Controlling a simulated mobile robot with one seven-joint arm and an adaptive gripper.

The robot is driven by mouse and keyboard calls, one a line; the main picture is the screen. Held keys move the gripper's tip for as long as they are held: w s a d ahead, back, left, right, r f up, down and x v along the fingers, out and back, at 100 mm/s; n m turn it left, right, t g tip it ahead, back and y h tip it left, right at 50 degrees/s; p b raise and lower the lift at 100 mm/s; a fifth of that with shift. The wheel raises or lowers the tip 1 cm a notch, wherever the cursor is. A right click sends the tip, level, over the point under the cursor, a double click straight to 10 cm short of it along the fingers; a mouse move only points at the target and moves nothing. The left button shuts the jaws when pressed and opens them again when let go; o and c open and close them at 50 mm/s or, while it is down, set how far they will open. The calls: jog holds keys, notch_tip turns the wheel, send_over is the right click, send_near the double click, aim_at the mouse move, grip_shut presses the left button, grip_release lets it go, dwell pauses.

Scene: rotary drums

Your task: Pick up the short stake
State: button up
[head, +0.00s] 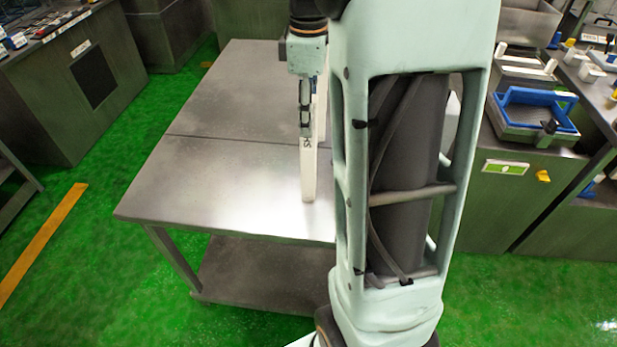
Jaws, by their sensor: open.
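A pale, narrow stake (309,178) with dark lettering that seems to begin "SH" is upright over the metal table (205,185). Its lower end appears to meet the tabletop. My gripper (306,127) points down at its upper part, with the fingers overlapping it in the picture. The jaws are open; I cannot tell whether they touch the stake. A second pale upright piece (321,105) shows just right of my gripper, partly hidden by my arm.
My arm hides the table's right side. The tabletop left of the stake is bare. A bench with a blue-handled tray (536,98) stands at the right, and a dark workbench (88,85) at the left. Green floor lies between.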

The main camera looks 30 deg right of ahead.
jog(key=shift+c, duration=0.2)
grip_shut()
jog(key=shift+r, duration=0.15)
dwell(0.3)
